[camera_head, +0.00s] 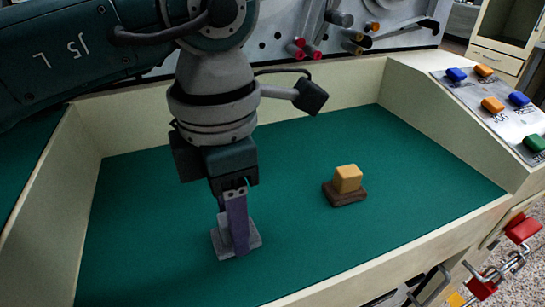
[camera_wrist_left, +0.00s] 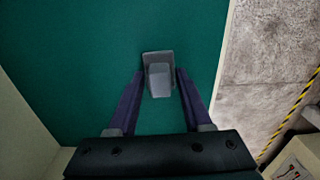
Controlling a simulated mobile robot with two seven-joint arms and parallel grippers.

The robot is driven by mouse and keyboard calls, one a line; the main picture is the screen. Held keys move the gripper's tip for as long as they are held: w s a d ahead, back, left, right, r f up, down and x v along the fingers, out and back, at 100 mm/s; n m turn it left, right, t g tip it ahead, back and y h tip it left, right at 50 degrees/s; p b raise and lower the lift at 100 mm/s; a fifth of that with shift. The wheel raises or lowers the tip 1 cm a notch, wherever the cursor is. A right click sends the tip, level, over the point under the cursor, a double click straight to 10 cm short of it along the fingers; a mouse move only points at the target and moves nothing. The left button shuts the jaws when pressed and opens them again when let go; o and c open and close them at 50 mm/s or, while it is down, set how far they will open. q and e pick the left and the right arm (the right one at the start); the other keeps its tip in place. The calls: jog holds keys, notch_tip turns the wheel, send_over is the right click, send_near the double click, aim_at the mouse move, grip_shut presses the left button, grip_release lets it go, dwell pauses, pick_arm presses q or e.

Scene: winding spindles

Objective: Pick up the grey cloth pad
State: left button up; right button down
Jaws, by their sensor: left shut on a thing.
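The grey cloth pad (camera_head: 223,222) is a light grey block-like piece standing over a darker grey flat base (camera_head: 253,241) on the green work surface. My left gripper (camera_head: 236,236) points down over it, its purple fingers shut on the pad. The near finger hides part of the pad in the head view. In the left wrist view, the pad (camera_wrist_left: 159,83) sits between the two fingertips (camera_wrist_left: 160,74), with the darker base (camera_wrist_left: 157,56) showing around its far end. I cannot tell whether the pad is clear of the base. My right gripper is in neither view.
Cream walls (camera_head: 340,86) border the green surface (camera_head: 300,150). A panel with coloured buttons (camera_head: 492,104) lies at the right. Green surface around the gripper is clear.

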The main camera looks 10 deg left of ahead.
pick_arm(q)
grip_shut()
jog(key=shift+r, duration=0.1)
notch_tip(320, 180, up, 20)
jog(key=p, duration=0.1)
jog(key=shift+p, duration=0.35)
